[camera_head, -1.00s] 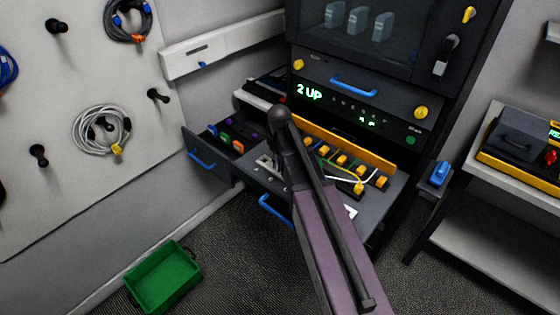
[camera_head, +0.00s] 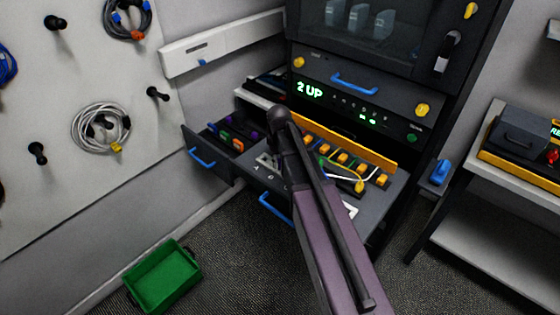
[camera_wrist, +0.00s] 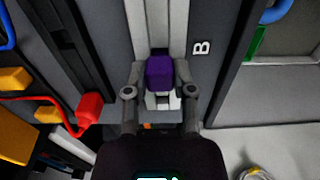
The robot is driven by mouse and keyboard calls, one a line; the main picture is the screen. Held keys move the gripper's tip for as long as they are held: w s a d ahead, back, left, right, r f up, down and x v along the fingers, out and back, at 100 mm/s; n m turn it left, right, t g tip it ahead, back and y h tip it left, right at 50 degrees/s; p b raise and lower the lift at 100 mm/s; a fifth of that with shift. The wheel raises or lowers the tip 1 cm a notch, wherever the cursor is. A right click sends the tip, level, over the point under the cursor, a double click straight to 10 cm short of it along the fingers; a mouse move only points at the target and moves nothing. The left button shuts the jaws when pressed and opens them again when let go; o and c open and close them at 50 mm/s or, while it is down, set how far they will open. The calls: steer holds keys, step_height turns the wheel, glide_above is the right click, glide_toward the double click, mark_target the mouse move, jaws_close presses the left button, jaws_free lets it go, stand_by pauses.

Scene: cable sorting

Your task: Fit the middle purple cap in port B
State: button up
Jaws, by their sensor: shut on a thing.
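In the wrist view my gripper (camera_wrist: 160,80) is shut on a purple cap (camera_wrist: 160,70), one finger on each side. A pale block shows just below the cap. In the head view my arm hides the gripper and the held cap. An open side drawer (camera_head: 213,160) holds purple, green and orange caps.
A pulled-out tray (camera_head: 345,210) holds several yellow connectors (camera_head: 343,158) with wires, right of my arm. A red connector (camera_wrist: 89,108) shows left of my gripper. A green bin (camera_head: 163,277) is on the floor. A cart (camera_head: 520,185) stands at right.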

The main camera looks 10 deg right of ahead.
steer(key=shift+f+b, duration=0.4)
stand_by(0.5)
stand_by(0.3)
steer(key=o, duration=0.9)
steer(key=shift+o, duration=0.2)
steer(key=o, duration=0.3)
steer(key=shift+o, duration=0.2)
steer(key=shift+r, duration=0.2)
steer(key=shift+r+p, duration=3.35)
steer(key=shift+p, duration=0.2)
steer(key=shift+s, duration=0.15)
